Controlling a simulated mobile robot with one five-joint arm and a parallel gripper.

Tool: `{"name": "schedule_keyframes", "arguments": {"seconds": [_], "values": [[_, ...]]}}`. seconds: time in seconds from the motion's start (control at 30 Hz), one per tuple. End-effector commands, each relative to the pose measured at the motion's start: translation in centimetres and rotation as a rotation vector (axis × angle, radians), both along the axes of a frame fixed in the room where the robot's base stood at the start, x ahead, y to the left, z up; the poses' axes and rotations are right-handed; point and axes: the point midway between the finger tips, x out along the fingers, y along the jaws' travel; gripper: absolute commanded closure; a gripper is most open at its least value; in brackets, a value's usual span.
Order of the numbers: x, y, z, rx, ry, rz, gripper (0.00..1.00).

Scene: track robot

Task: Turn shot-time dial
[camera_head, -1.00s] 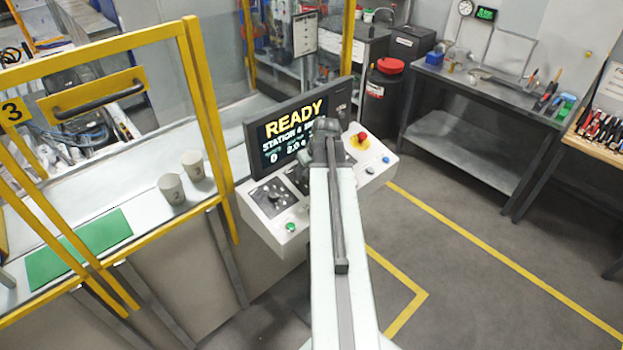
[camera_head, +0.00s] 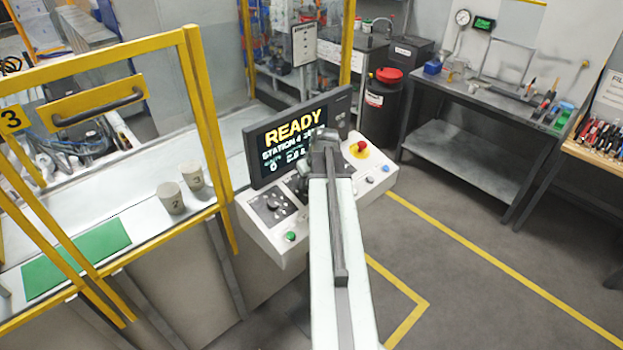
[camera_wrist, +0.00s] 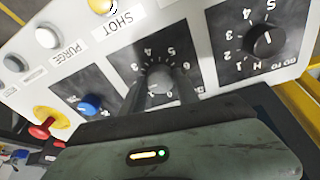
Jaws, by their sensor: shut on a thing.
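The shot-time dial (camera_wrist: 160,78) is a grey knob in the middle of the control panel, on a dark plate with a numbered white scale. In the wrist view my gripper (camera_wrist: 160,86) is shut on it, one finger on each side. The knob's pointer is hard to make out. In the head view my arm hides this dial and the fingertips. The panel's screen (camera_head: 287,136) reads READY, STATION 4, with a smaller line partly covered by my arm.
A selector dial (camera_wrist: 264,40) and a blue knob (camera_wrist: 91,105) flank the held dial. A red emergency button (camera_head: 358,147) and a green button (camera_head: 290,236) are on the panel. Two numbered cups (camera_head: 171,197) stand behind the yellow guard frame (camera_head: 205,110). Open floor lies right.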

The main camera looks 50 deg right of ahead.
Motion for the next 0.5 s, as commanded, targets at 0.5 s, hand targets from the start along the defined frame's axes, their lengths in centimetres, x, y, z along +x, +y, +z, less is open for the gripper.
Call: {"name": "schedule_keyframes", "arguments": {"seconds": [0.5], "values": [[-0.23,-0.04,-0.12,-0.009,0.007,0.039,1.0]]}}
